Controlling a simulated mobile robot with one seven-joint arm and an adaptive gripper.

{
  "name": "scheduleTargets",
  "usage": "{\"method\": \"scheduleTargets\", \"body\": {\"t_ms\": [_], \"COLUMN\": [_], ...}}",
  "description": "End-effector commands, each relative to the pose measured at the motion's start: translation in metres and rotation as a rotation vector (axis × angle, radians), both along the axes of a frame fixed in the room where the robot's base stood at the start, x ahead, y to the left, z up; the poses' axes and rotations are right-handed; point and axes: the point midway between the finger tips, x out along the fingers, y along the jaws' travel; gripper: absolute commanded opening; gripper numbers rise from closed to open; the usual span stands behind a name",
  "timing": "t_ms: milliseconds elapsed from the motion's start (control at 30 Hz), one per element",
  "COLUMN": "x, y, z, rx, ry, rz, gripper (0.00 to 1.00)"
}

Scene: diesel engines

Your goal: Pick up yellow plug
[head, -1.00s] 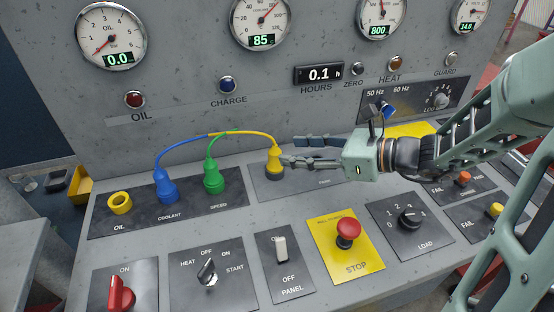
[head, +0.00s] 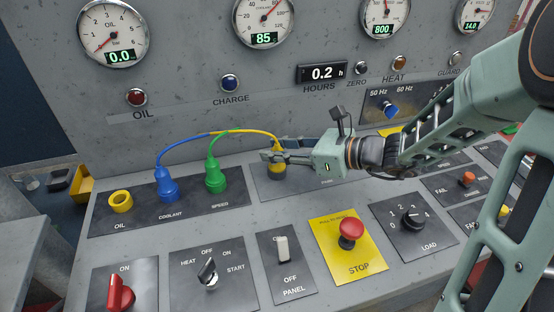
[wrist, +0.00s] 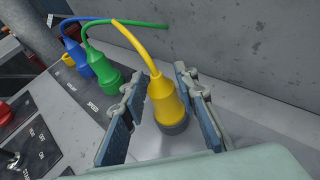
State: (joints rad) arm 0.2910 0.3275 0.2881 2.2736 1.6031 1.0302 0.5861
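The yellow plug (wrist: 164,98) stands upright in the wrist view, its base in a dark socket ring and its yellow cable curving up and to the left. My gripper (wrist: 152,108) is open, with one finger on each side of the plug. Gaps show between the plug and both fingers, wider on the left. In the head view my gripper (head: 272,155) reaches in from the right, and its fingers partly hide the yellow plug (head: 277,166).
The blue plug (head: 167,186) and green plug (head: 215,177) stand to the left, with cables joining near the yellow one. An empty yellow ring socket (head: 120,201) is further left. The red stop button (head: 350,230) and switches are in front. The gauge wall rises behind.

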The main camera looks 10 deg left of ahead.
Motion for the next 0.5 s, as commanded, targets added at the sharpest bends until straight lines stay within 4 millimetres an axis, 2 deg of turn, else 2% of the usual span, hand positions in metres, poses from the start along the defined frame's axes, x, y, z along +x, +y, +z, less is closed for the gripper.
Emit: {"method": "scheduleTargets", "body": {"t_ms": [33,200,500], "x": [0.0,-0.0002,-0.0001], "y": [-0.0001,-0.0001,-0.0001], "z": [0.0,0.0001,0.001], "rx": [0.0,0.0,0.001], "ry": [0.0,0.0,0.0], "rz": [0.0,0.0,0.0], "gripper": [0.2,0.01,0.0]}}
